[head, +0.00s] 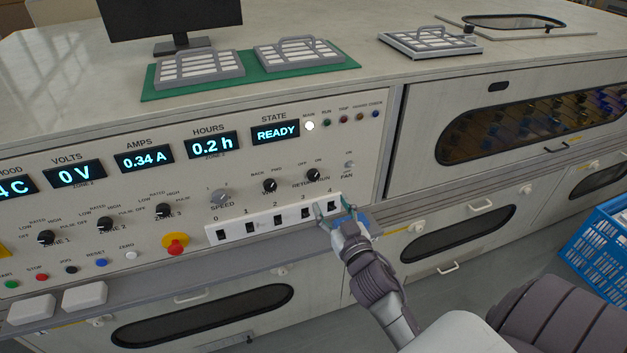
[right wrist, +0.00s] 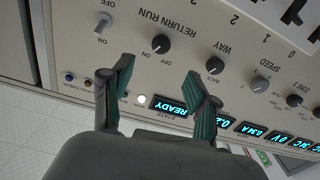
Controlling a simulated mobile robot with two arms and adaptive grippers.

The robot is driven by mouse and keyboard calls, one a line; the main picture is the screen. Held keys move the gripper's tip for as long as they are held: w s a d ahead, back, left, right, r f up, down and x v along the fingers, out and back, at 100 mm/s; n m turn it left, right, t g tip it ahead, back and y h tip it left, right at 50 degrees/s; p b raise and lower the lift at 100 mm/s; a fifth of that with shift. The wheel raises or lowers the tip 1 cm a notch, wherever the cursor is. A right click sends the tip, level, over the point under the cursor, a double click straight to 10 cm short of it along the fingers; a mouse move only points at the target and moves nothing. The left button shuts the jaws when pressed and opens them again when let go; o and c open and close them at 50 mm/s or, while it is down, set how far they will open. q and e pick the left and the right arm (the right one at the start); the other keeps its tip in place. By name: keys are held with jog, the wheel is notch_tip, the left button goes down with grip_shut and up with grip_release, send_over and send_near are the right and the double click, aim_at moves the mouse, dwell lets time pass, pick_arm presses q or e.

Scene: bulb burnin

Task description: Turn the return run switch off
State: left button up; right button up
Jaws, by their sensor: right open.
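The return run switch (head: 313,175) is a small black round knob on the cream control panel, with OFF and ON marked above it. Its pale mark seems to lean toward ON, but it is small. In the right wrist view the knob (right wrist: 160,44) shows upside down, just beyond the gap between my fingertips. My right gripper (head: 332,209) is open and empty, below the knob in the head view, in front of the white numbered strip near 3 and 4. It also shows in the right wrist view (right wrist: 160,76), its fingers apart and clear of the knob. My left gripper is out of view.
The WAY knob (head: 270,185) is left of the switch, and the FAN toggle (head: 348,164) is right of it. The numbered strip (head: 268,225) runs below. A red emergency button (head: 175,243) stands out lower left. A blue crate (head: 597,245) is at the far right.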

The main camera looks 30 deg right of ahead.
aim_at(314, 177)
jog(key=p+x, duration=0.1)
jog(key=x, duration=0.9)
jog(key=shift+w, duration=0.4)
grip_shut()
jog(key=shift+n, duration=0.3)
jog(key=n, duration=0.5)
jog(key=shift+a+n, duration=0.1)
jog(key=shift+n, duration=0.2)
jog(key=n, duration=0.5)
jog(key=shift+f+n, duration=0.15)
jog(key=shift+n, duration=0.15)
